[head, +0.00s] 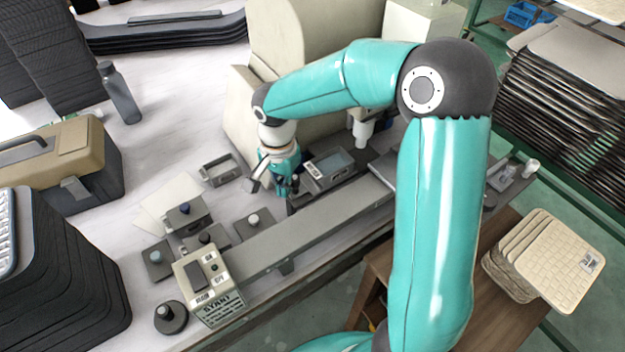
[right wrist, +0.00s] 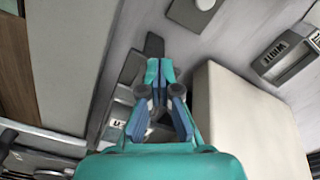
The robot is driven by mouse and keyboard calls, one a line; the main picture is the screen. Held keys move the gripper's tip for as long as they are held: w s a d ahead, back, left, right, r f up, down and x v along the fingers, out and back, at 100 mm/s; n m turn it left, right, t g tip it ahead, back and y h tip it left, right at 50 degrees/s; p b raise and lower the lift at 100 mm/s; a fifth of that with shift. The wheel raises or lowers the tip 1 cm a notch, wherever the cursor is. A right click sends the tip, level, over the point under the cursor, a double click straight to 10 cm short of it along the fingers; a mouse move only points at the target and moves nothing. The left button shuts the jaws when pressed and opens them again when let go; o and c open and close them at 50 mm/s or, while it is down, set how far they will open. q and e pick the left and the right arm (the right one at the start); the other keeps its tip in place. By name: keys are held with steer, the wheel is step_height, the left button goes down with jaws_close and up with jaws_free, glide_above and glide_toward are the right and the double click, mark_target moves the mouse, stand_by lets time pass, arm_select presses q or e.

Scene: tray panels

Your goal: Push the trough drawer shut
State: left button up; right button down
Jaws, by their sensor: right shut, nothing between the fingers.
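My right gripper (head: 287,186) points down at the near end of a grey framed unit with a shallow recess (head: 330,164), beside the long grey rail. In the right wrist view its teal fingertips (right wrist: 160,72) are together with nothing between them. They are close to a dark grey bar (right wrist: 154,46); I cannot tell whether they touch it. The recessed unit may be the trough drawer, but its travel is not clear. A small open grey bin (head: 220,170) with a label stands left of the gripper. My left gripper is not in view.
A long grey rail (head: 305,228) runs along the table front to a START box (head: 208,285). Several knob blocks (head: 158,258) stand left of it. A large beige housing (head: 240,110) rises behind the gripper. A toolbox (head: 70,160) and dark bottle (head: 121,95) are further left.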

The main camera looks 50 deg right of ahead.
mark_target(311, 171)
steer(key=shift+s+d, duration=0.2)
steer(key=shift+d, duration=0.55)
steer(key=shift+s+d, duration=0.15)
steer(key=shift+d, duration=0.65)
steer(key=shift+s+d, duration=0.25)
steer(key=shift+d, duration=0.8)
steer(key=shift+s+d, duration=0.25)
steer(key=shift+d, duration=0.75)
steer(key=shift+a, duration=0.15)
steer(key=shift+w+a, duration=0.1)
steer(key=shift+a, duration=0.4)
step_height(311, 171, up, 7)
steer(key=p, duration=0.4)
steer(key=shift+p, duration=0.3)
